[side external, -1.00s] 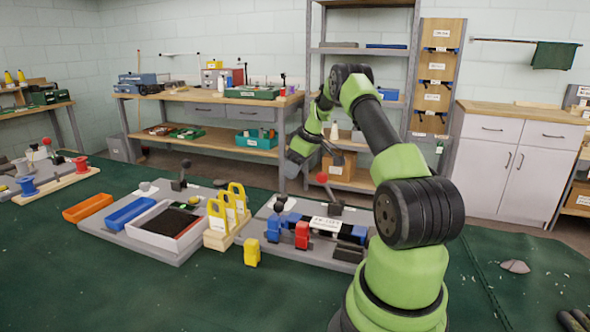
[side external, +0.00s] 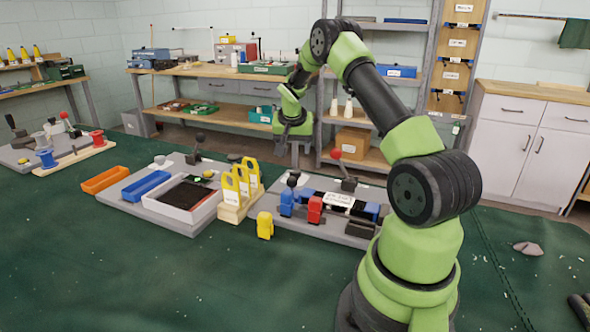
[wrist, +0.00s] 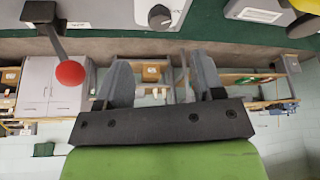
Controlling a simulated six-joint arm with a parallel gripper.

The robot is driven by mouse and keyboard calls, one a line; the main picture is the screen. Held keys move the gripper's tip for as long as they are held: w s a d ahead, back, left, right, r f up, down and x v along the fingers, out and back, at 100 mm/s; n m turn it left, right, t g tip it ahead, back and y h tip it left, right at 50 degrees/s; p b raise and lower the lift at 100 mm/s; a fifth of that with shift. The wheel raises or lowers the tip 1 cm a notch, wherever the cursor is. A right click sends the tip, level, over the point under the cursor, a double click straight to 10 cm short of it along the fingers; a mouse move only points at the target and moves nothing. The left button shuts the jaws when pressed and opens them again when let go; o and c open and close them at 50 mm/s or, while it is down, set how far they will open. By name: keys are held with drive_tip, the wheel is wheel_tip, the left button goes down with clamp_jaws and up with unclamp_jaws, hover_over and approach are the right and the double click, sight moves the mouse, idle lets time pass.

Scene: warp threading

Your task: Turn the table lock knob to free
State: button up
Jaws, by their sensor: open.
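The grey table unit (side external: 300,230) stands on the green cloth, carrying a lever with a red ball (side external: 336,154). In the wrist view a round dark knob (wrist: 159,17) sits on the edge of a grey plate at the top of the picture; its setting is not readable. The red ball (wrist: 70,72) shows left of it. My gripper (side external: 293,153) hangs pointing down above and behind the unit in the side view. In the wrist view my gripper (wrist: 160,72) has its two fingers wide apart with nothing between them. It is clear of the knob.
Blue and red blocks (side external: 315,209) sit along the unit's front, with a yellow block (side external: 265,225) before it. Yellow upright pieces (side external: 240,180) in a wooden stand and a tray of dark material (side external: 188,195) are to the left. The cloth at the right front is mostly open.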

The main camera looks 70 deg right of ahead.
sight(295, 171)
drive_tip(key=x, duration=0.9)
drive_tip(key=shift+f, duration=0.3)
drive_tip(key=c, duration=0.9)
